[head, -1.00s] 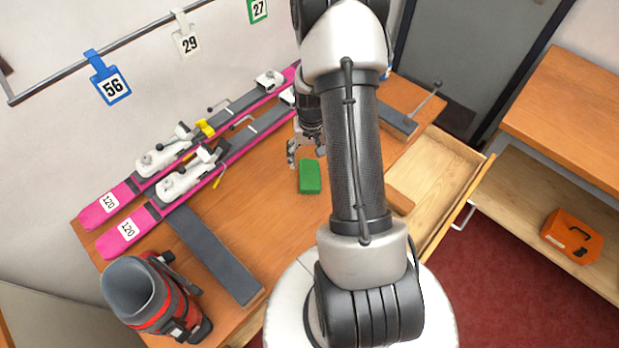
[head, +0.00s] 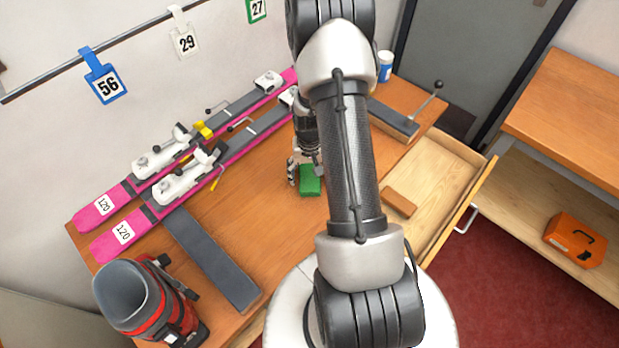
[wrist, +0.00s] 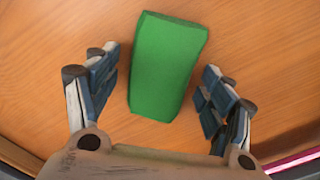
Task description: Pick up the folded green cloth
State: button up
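The folded green cloth (head: 311,187) lies flat on the wooden bench, between the skis and the open drawer. In the wrist view the green cloth (wrist: 166,66) is a slightly tilted block between and beyond my fingertips. My gripper (head: 304,172) is over the far side of the cloth, its fingers partly hidden by my arm. In the wrist view my gripper (wrist: 158,78) is open, one finger on each side of the cloth, with bare wood showing between each finger and the cloth.
Two pink skis (head: 122,232) with bindings lie at the left. A grey bar (head: 213,259) and a red-grey boot (head: 150,302) stand near the front left. The open drawer (head: 440,190) holds a brown block (head: 399,201). A white-blue tin (head: 385,66) stands at the back.

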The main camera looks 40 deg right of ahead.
jog(key=c, duration=0.9)
notch_tip(320, 180, up, 20)
jog(key=p, duration=0.5)
